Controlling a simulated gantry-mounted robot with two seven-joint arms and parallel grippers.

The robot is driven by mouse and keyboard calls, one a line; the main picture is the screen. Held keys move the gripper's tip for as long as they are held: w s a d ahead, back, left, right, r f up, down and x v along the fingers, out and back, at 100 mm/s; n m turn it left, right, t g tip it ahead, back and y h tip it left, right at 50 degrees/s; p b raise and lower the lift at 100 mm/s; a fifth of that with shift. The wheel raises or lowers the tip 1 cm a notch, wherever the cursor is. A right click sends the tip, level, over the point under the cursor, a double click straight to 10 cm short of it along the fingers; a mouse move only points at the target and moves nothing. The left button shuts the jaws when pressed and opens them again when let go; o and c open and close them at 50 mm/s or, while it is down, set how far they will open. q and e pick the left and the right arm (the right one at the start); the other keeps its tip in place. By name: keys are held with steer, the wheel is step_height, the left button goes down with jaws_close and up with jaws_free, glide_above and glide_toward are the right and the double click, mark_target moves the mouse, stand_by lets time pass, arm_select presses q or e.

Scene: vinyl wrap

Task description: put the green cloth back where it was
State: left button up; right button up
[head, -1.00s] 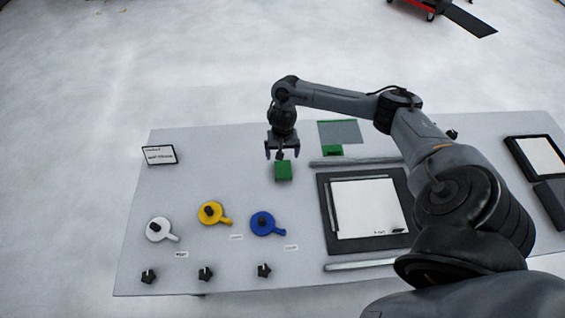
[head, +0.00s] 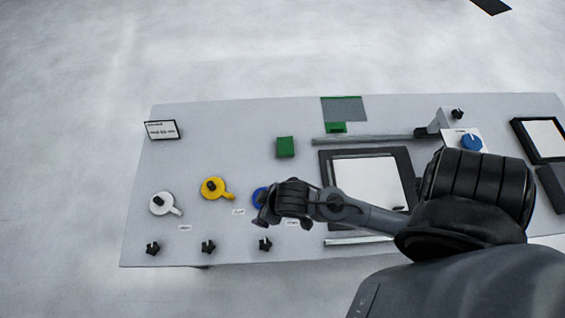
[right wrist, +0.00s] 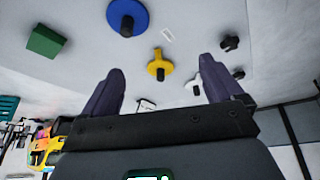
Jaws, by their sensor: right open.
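A green block-like item (head: 285,147), which could be the folded green cloth, lies alone on the grey table left of the black-framed panel. It also shows in the right wrist view (right wrist: 46,41) at the upper left. A second, smaller green piece (head: 336,128) sits at the lower edge of a grey, green-edged sheet (head: 345,109) at the back. My right gripper (head: 262,215) is over the blue round handled item, partly hiding it, apart from the green block. In the right wrist view its fingers (right wrist: 163,88) are spread with nothing between them. My left gripper is out of view.
White (head: 161,204), yellow (head: 214,188) and blue (head: 259,196) handled items stand at the front left, with several black knobs before them. The black-framed panel (head: 324,190) and a metal bar (head: 360,140) are to the right.

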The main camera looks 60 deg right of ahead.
steer(key=shift+g, duration=0.6)
steer(key=s, duration=0.1)
steer(key=s+d+r, duration=0.1)
steer(key=s, duration=0.2)
steer(key=shift+s+d+r, duration=0.2)
steer(key=shift+s+d, duration=0.1)
steer(key=shift+d, duration=0.05)
steer(key=shift+r, duration=0.1)
